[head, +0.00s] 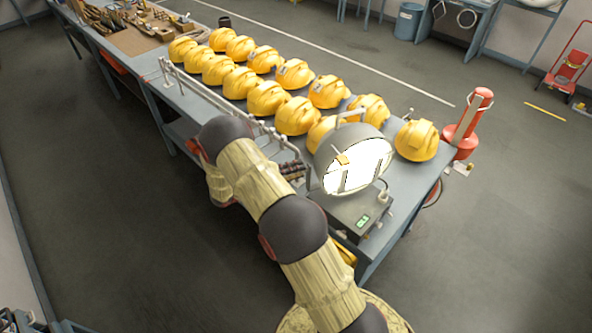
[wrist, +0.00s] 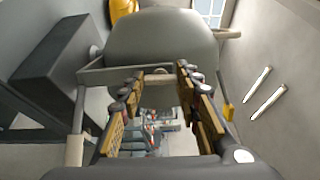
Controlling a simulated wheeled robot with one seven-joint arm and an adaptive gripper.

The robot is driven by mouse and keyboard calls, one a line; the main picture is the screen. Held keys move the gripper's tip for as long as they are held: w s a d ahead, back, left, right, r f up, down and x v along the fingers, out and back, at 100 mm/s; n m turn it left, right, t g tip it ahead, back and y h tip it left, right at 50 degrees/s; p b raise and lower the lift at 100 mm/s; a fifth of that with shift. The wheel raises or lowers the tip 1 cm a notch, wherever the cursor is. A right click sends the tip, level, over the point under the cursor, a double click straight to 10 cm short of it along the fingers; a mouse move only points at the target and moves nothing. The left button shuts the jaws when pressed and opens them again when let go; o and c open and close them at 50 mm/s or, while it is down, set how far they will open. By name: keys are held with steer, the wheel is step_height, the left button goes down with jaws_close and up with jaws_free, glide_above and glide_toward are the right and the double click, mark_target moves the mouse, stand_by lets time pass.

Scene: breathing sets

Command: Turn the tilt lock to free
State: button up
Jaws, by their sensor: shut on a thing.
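A grey domed head (head: 345,142) with a bright round face stands on a unit with a green display (head: 363,222) at the bench's near right end. The grey dome also fills the top of the wrist view (wrist: 162,38). My gripper (wrist: 158,76) reaches towards it from the left, its fingers on both sides of a short pale bar, which seems to be the tilt lock (wrist: 158,72). The fingers are shut on it. The lock's markings cannot be read. In the head view my arm and the dome hide most of the contact.
Yellow helmets (head: 267,98) stand in rows along the bench (head: 398,190), close behind the dome. A pale rail (head: 225,105) runs along its near edge. A red cylinder (head: 467,120) stands at the right end. The floor around is mostly clear.

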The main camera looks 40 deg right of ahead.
steer(key=shift+n, duration=0.3)
steer(key=o, duration=1.1)
steer(key=shift+w, duration=0.1)
steer(key=shift+o, duration=0.3)
steer(key=v, duration=1.2)
